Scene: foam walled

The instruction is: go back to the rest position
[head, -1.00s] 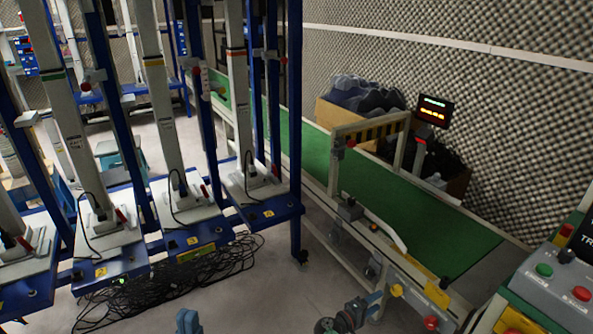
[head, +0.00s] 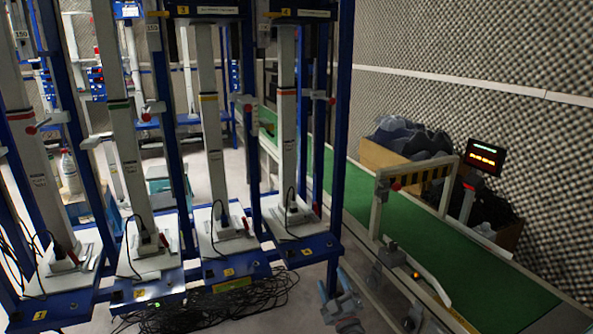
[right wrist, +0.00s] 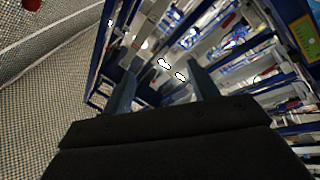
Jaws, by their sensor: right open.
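My right gripper (head: 338,297) shows at the lower middle of the head view, in front of the lower right corner of the blue rack. Its two fingers are apart with nothing between them. In the right wrist view my right gripper (right wrist: 160,88) is open and empty, with the blue racks behind it. My left gripper is not in the head view.
A blue rack (head: 341,130) with several grey columns fills the left and middle. Black cables (head: 235,306) lie tangled under it. A green conveyor (head: 450,245) runs along the right. A cardboard box (head: 385,158) and a lit display (head: 484,156) stand behind it by the foam wall.

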